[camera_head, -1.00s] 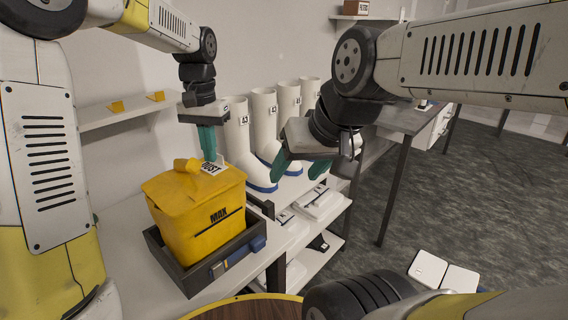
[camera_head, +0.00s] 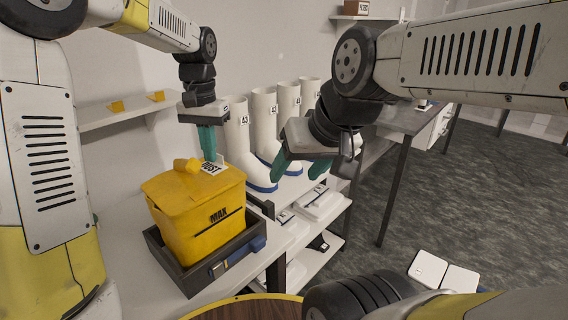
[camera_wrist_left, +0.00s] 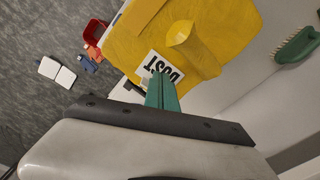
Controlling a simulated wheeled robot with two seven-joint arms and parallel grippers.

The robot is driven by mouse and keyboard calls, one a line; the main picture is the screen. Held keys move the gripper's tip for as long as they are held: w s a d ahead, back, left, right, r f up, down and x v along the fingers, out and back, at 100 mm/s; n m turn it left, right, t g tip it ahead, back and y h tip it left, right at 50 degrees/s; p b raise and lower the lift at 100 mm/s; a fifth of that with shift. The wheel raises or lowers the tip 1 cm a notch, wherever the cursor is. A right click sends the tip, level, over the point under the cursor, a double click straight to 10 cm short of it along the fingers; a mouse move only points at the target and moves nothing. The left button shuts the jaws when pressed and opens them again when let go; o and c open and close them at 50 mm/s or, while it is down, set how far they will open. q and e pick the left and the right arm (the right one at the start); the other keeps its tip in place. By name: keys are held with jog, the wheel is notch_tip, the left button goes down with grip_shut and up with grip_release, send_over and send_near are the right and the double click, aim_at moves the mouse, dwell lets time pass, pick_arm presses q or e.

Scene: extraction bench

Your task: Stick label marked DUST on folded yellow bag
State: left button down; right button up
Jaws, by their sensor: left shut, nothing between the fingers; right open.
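The folded yellow bag (camera_head: 200,225) stands in a dark tray with a folded top and a yellow knob-like twist on it. It reads MAX on its front. The white label marked DUST (camera_head: 213,168) lies on the bag's top beside the twist. It also shows in the left wrist view (camera_wrist_left: 160,68), partly covered by my fingers. My left gripper (camera_head: 208,158) is shut and empty, its green fingertips pointing down at the label's edge; I cannot tell if they touch it. My right gripper (camera_head: 300,170) is open and empty, in the air right of the bag, before the boots.
The dark tray (camera_head: 190,285) with a blue-handled item at its front sits on the bench. White boots (camera_head: 240,140) stand in a row behind. White boxes (camera_head: 318,205) lie on the lower shelves. A green-handled brush (camera_wrist_left: 298,45) lies beside the bag in the left wrist view.

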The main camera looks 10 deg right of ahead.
aim_at(211, 167)
pick_arm(q)
jog(key=shift+f, duration=0.9)
dwell(1.4)
jog(key=shift+r, duration=3.55)
jog(key=s+a+n+t+h, duration=0.1)
jog(key=s+a+n+t, duration=0.1)
jog(key=s+a, duration=0.4)
jog(key=s+a+n+t+h, duration=0.1)
jog(key=s+a+t, duration=0.3)
jog(key=s, duration=1.1)
jog(key=shift+a+f+n, duration=0.35)
jog(key=shift+a+n, duration=0.45)
jog(key=shift+a, duration=0.3)
